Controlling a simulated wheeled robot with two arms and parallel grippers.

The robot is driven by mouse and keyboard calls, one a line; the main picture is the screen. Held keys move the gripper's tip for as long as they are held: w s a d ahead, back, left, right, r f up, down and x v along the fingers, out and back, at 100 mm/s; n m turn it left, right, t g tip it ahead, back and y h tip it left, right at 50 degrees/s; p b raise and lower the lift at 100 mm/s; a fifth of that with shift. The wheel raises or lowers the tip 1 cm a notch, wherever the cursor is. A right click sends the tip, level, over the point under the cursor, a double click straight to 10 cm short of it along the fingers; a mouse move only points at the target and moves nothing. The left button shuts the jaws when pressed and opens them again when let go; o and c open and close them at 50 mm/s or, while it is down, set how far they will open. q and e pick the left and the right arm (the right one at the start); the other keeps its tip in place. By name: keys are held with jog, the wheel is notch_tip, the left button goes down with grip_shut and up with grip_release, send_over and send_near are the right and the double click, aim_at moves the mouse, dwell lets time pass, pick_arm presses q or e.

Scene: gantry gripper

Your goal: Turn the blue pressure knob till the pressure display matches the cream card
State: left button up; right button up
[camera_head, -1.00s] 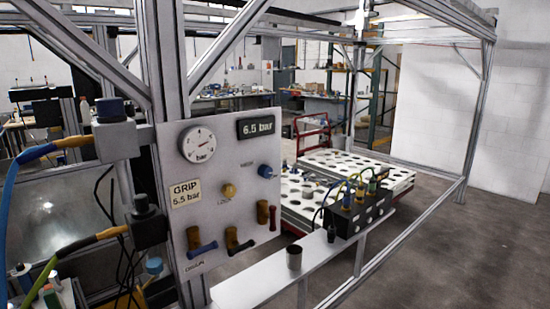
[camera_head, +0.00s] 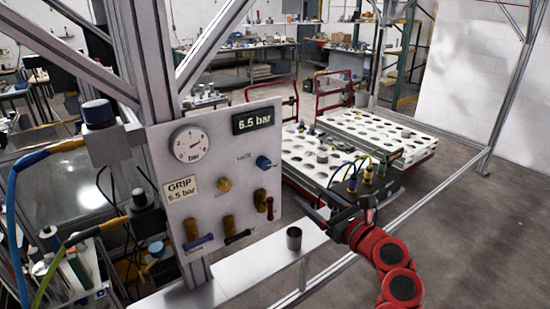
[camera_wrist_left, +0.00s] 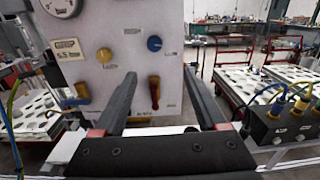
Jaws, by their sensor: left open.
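The blue knob (camera_head: 263,162) is on the right of the grey panel (camera_head: 222,160); it also shows in the left wrist view (camera_wrist_left: 154,43). The dark pressure display (camera_head: 254,120) at the panel's top right appears to read 6.5 bar. The cream card (camera_head: 182,188) at the left says GRIP and appears to read 5.5 bar in small print. My left gripper (camera_head: 322,208), on the red arm, is right of the panel, apart from the knob. In the left wrist view its open, empty fingers (camera_wrist_left: 158,74) point towards the panel, below the knob. My right gripper is not in view.
A round gauge (camera_head: 190,144), a brass knob (camera_head: 224,184) and several levers share the panel. A dark cup (camera_head: 294,238) stands on the white shelf (camera_head: 245,270) below. A black valve box (camera_wrist_left: 280,122) with cables is at the right. Metal posts frame the panel.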

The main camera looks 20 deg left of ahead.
pick_arm(q)
jog(key=p, duration=0.5)
send_near(267, 166)
jog(key=shift+g, duration=0.3)
jog(key=x, duration=0.8)
jog(key=shift+r, duration=0.25)
jog(key=shift+w+a+f, duration=0.1)
jog(key=shift+w+a, duration=0.25)
grip_shut()
